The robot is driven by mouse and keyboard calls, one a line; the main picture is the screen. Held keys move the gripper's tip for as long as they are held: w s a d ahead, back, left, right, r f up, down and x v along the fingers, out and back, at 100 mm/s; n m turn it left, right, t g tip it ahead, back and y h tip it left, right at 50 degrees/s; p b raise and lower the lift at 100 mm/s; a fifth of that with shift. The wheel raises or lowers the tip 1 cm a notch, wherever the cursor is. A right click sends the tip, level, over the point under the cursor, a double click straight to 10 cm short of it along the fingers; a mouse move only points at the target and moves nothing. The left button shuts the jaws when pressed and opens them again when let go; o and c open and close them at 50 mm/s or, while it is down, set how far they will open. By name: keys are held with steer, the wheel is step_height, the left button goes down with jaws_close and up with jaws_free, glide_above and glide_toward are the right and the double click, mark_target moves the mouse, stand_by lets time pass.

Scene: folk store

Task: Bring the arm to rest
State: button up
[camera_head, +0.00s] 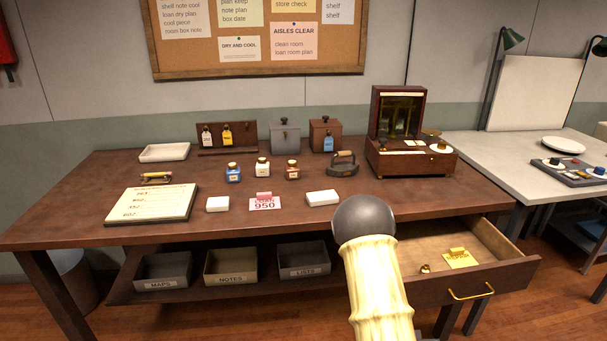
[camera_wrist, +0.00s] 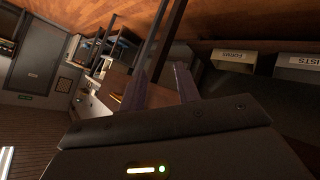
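My gripper (camera_wrist: 160,88) shows in the wrist view, its two dark fingers standing apart with nothing between them. It is tilted and hangs in free air near the table's underside and the shelf bins. In the head view the cream arm link with a dark grey round end is mine; it rises in front of the table, and my gripper is not seen there.
The brown table (camera_head: 90,210) holds bottles, a flat iron (camera_head: 342,165) and a balance case (camera_head: 410,160). An open drawer (camera_head: 510,272) juts out to the right of my arm. Labelled bins (camera_head: 230,266) sit on the shelf below. Bins show in the wrist view (camera_wrist: 232,62).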

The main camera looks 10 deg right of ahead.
steer(key=w+a+r+y, duration=0.1)
steer(key=a+r+y, duration=0.25)
steer(key=a, duration=0.35)
steer(key=w+a+r+y, duration=0.1)
steer(key=a+r+y, duration=0.25)
steer(key=a, duration=0.45)
steer(key=s+a+r+n+g+y, duration=0.2)
steer(key=s+a+r+n+g, duration=0.15)
steer(key=s+a+r, duration=0.45)
steer(key=w+p+v, duration=0.2)
steer(key=p+v, duration=0.8)
steer(key=w+d+r+p+v, duration=0.1)
steer(key=w+p+v, duration=0.1)
steer(key=p+v, duration=0.8)
steer(key=shift+d+r, duration=0.15)
steer(key=shift+r, duration=0.1)
steer(key=shift+w, duration=0.15)
steer(key=shift+w, duration=0.15)
